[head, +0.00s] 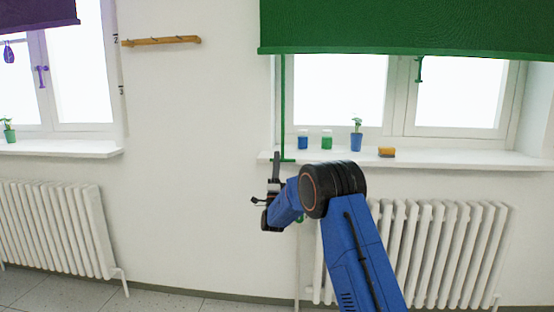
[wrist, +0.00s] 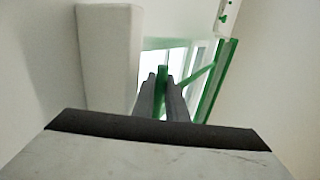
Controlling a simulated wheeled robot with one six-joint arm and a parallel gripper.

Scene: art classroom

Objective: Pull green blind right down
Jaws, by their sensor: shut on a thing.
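The green blind (head: 410,28) hangs over the top of the right window, its lower edge above most of the panes. A green vertical strip (head: 283,105) runs down from it along the left side of the window to a short green crosspiece (head: 287,160) at sill height. My gripper (head: 276,163) is at this crosspiece, left of the sill. In the wrist view, my gripper's two grey fingers (wrist: 164,98) are shut on a green piece (wrist: 162,76), apparently part of the blind's pull. A green bar runs from it to the long green strip (wrist: 213,85). The fingers partly hide the held piece.
The white sill (head: 440,158) holds a blue jar (head: 303,140), a green jar (head: 326,140), a plant in a blue pot (head: 356,142) and an orange-brown block (head: 387,152). A white radiator (head: 450,245) stands below. A wooden peg rail (head: 160,40) and a purple blind (head: 38,14) are left.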

